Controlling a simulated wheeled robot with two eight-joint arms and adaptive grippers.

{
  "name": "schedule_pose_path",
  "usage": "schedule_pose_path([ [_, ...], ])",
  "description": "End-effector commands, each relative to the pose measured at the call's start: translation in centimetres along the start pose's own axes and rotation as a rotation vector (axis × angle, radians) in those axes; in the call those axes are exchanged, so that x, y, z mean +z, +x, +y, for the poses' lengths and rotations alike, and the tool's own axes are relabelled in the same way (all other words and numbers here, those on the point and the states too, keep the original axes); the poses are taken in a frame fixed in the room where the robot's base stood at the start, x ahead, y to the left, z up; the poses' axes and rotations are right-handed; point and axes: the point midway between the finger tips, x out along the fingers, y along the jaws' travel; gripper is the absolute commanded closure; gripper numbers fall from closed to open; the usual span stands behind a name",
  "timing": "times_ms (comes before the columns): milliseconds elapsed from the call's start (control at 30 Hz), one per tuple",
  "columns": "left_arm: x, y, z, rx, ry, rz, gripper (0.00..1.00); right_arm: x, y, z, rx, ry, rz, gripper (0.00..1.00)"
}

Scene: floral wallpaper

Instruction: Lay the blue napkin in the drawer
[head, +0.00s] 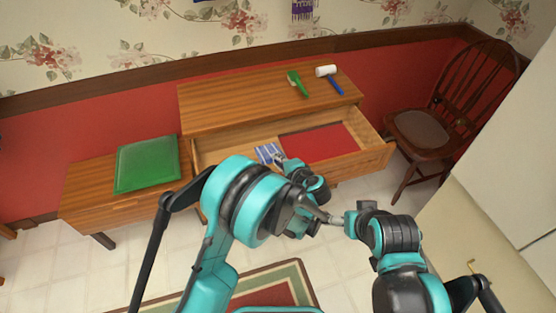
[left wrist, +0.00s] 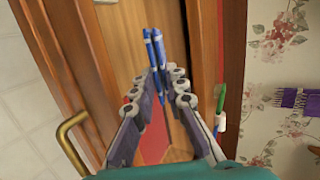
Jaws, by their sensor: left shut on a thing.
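The blue napkin (head: 268,154) shows as a small blue-and-white patch at the left part of the open drawer (head: 366,160). In the left wrist view the napkin (left wrist: 155,48) is a thin upright blue fold between the fingertips. My left gripper (head: 280,160) is shut on it, over the drawer; the gripper also shows in the left wrist view (left wrist: 166,73). My left arm hides part of the drawer front, and I cannot tell whether the napkin touches the drawer floor. My right gripper (head: 340,219) is in front of the dresser, its fingers unclear.
A red panel (head: 318,144) fills the drawer's right part. A green-handled brush (head: 297,83) and a white-headed mallet (head: 327,72) lie on the dresser top (head: 235,99). A green cushion (head: 147,164) lies on the low table at left. A wooden chair (head: 430,130) stands at right.

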Motion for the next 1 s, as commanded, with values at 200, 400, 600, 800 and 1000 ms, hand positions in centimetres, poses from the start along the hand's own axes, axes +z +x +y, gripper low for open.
schedule_pose_path([
  [200,0.0,0.3,0.6,0.0,0.0,0.0,1.0,0.0,0.0,0.0,0.0,0.0,0.0,0.03],
  [400,0.0,0.4,0.8,0.0,0.0,0.0,0.77,0.0,0.0,0.0,0.0,0.0,0.0,0.03],
  [600,0.0,0.4,0.8,0.0,0.0,0.0,0.66,0.0,0.0,0.0,0.0,0.0,0.0,0.03],
  [800,0.0,0.3,0.7,0.0,0.0,0.0,0.66,0.0,0.0,0.0,0.0,0.0,0.0,0.03],
  [1000,0.1,-0.2,-0.5,0.0,0.0,0.0,0.66,0.0,0.0,0.0,0.0,0.0,0.0,0.03],
])
